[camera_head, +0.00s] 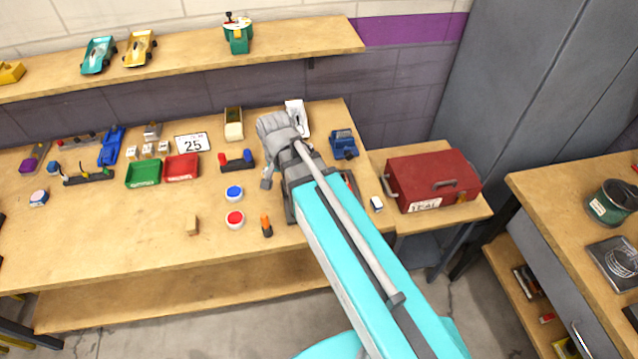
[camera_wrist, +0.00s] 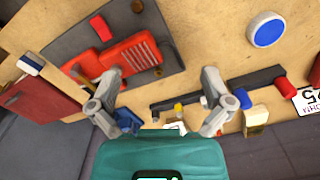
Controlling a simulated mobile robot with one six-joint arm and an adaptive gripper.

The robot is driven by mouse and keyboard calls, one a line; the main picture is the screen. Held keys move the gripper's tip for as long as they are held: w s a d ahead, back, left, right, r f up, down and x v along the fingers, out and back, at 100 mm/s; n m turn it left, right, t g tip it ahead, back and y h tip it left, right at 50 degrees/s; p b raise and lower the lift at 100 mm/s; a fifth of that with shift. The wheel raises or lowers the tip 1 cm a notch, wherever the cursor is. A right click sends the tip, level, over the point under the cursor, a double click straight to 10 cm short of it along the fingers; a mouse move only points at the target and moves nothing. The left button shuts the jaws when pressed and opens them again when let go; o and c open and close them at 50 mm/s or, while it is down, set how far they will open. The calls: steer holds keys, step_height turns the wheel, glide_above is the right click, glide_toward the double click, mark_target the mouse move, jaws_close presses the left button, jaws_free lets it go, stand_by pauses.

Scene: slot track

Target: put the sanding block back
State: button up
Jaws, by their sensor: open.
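I cannot tell for sure which object is the sanding block. A small plain tan block (camera_head: 192,226) stands alone near the front of the workbench. A small white and dark block (camera_head: 377,203) lies by the red toolbox, and it also shows at the left of the wrist view (camera_wrist: 30,64). A black bar with red and blue ends (camera_wrist: 215,92) lies beneath and right of the fingers.
A red toolbox (camera_head: 430,183) stands at the right. Green (camera_head: 143,173) and red (camera_head: 181,167) trays, a blue-topped tub (camera_head: 234,193) and a red-topped tub (camera_head: 235,219) stand on the bench. A dark mat (camera_wrist: 85,45) holds red tools. The front left bench is mostly clear.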

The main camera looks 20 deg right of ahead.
steer(key=s+d+n, duration=0.4)
steer(key=d+n, duration=0.1)
steer(key=d, duration=0.4)
steer(key=shift+d, duration=0.15)
steer(key=shift+s, duration=0.1)
